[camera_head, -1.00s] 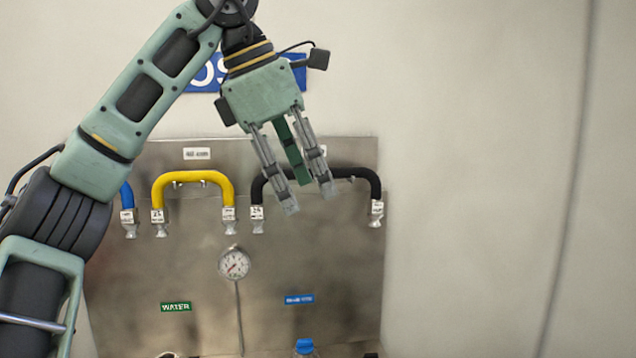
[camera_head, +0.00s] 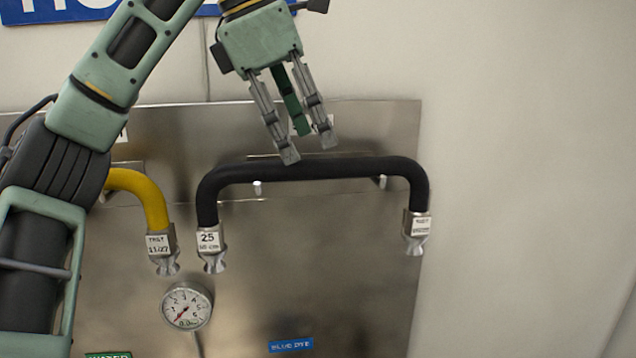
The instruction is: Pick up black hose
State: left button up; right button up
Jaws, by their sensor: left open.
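The black hose (camera_head: 320,168) is an upside-down U on the steel panel, hung over small pegs. Its two ends point down and carry metal fittings with white tags. My left gripper (camera_head: 306,152) is open and empty, its fingers pointing down just above the middle of the hose. In the picture the fingertips come close to the top edge of the hose; I cannot tell how far in front of it they are. My right gripper is not in view.
A yellow hose (camera_head: 151,196) hangs on the panel (camera_head: 330,270) to the left, partly hidden by my left arm. A round gauge (camera_head: 187,306) sits below. A blue label (camera_head: 291,345) is lower on the panel. Plain wall (camera_head: 530,170) lies to the right.

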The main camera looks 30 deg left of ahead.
aim_at(315, 160)
pick_arm(q)
jog(key=shift+w+f, duration=0.2)
jog(key=shift+w, duration=0.05)
jog(key=shift+b+x, duration=0.3)
jog(key=shift+x, duration=0.75)
jog(key=p+x, duration=0.1)
jog(key=x, duration=0.3)
jog(key=shift+w+a+f, duration=0.1)
jog(key=shift+a+f, duration=0.05)
jog(key=shift+f, duration=0.1)
jog(key=shift+w+f, duration=0.1)
jog(key=shift+f, duration=0.2)
jog(key=shift+c, duration=0.3)
jog(key=c, duration=0.9)
jog(key=shift+r, duration=0.1)
grip_shut()
